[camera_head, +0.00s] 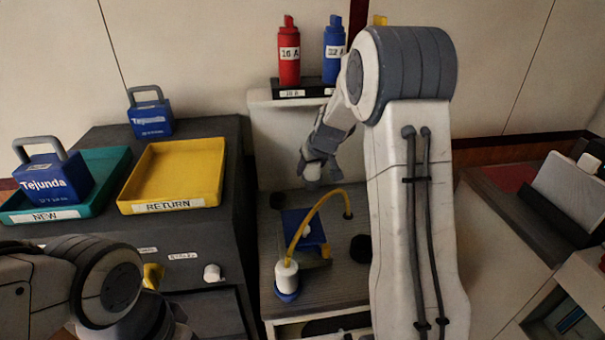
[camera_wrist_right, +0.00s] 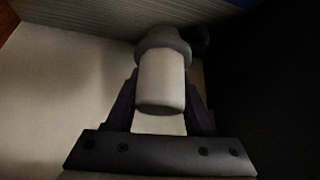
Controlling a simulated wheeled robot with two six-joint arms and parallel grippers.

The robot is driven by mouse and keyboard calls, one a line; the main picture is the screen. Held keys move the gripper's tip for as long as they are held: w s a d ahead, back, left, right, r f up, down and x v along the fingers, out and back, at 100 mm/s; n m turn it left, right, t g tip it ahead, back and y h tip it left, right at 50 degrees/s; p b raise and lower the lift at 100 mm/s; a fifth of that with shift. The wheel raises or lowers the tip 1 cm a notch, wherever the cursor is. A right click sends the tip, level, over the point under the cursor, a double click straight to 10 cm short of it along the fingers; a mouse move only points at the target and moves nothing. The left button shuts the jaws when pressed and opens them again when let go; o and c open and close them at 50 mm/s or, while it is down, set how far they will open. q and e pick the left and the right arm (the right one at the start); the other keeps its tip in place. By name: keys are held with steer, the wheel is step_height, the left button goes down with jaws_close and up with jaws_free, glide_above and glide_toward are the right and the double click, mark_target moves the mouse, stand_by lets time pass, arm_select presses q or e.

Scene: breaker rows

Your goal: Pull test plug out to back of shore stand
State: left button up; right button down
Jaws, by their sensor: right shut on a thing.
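My right gripper (camera_head: 316,168) reaches down over the back part of the ribbed grey stand top (camera_head: 325,270). In the right wrist view its fingers (camera_wrist_right: 160,118) are shut on a white cylindrical plug (camera_wrist_right: 161,82) with a grey collar at its far end, which looks like the test plug. The plug's pale end barely shows in the head view (camera_head: 312,173). Whether the collar touches a surface is unclear. My left arm is at the lower left; its fingers cannot be made out.
A yellow cable (camera_head: 312,208) arches from a white-and-blue connector (camera_head: 287,275) to the stand top, near a blue plate (camera_head: 303,230). Red (camera_head: 289,55) and blue (camera_head: 333,55) cylinders stand on a back ledge. Yellow RETURN tray (camera_head: 175,165) and teal NEW tray (camera_head: 105,170) are left.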

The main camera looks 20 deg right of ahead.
steer(key=shift+r+p, duration=1.5)
steer(key=shift+r, duration=0.65)
steer(key=shift+d, duration=0.1)
